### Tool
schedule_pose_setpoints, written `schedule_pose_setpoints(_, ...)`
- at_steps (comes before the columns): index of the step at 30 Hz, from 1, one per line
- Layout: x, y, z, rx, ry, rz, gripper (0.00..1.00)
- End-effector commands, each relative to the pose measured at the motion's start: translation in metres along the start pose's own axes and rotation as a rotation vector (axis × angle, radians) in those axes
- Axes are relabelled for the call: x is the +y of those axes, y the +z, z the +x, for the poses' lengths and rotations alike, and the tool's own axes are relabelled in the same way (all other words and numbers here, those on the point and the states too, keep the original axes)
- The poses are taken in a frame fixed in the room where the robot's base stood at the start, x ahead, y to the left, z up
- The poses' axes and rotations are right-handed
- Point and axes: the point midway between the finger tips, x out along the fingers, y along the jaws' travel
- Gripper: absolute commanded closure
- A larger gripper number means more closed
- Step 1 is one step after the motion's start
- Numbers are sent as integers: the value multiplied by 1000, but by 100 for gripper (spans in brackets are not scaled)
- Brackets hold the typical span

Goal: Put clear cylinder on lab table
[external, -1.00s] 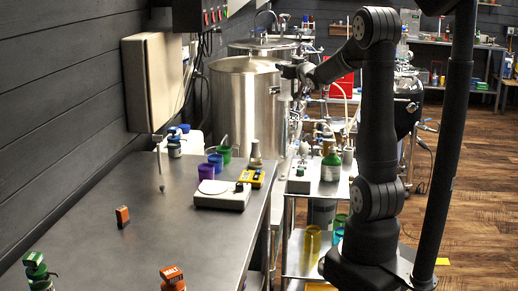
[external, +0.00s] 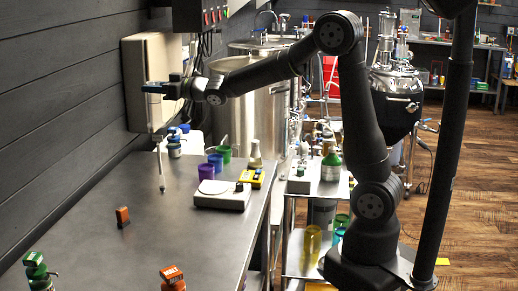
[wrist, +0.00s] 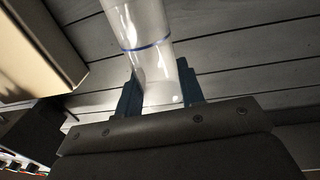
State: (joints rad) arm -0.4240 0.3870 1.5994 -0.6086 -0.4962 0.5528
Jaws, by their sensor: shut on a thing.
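A clear cylinder (wrist: 143,35) with a blue ring stands out between the two dark fingers of my gripper (wrist: 159,88) in the wrist view. The fingers are shut on its near end, and its far end runs out of the top of the picture. In the external view my gripper (external: 158,87) is at the left, high above the back of the table and in front of the beige wall box. The cylinder is hard to make out there. The grey lab table (external: 145,215) runs along the left wall, well below my gripper.
A beige wall box (external: 145,65) is close to my gripper. On the table are an orange-black block (external: 122,217), a white scale (external: 222,196), a yellow device (external: 252,177), coloured cups (external: 207,171) and blue-capped bottles. The table's middle is largely bare. A steel tank (external: 245,110) stands behind.

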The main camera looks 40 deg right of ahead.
Motion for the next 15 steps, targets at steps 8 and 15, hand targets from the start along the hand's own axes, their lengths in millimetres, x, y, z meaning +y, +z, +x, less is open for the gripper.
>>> schedule_pose_setpoints(8, -155, 2, 29, -1, -237, 0, 100)
schedule_pose_setpoints(15, -252, 4, 30, -3, -382, 0, 100)
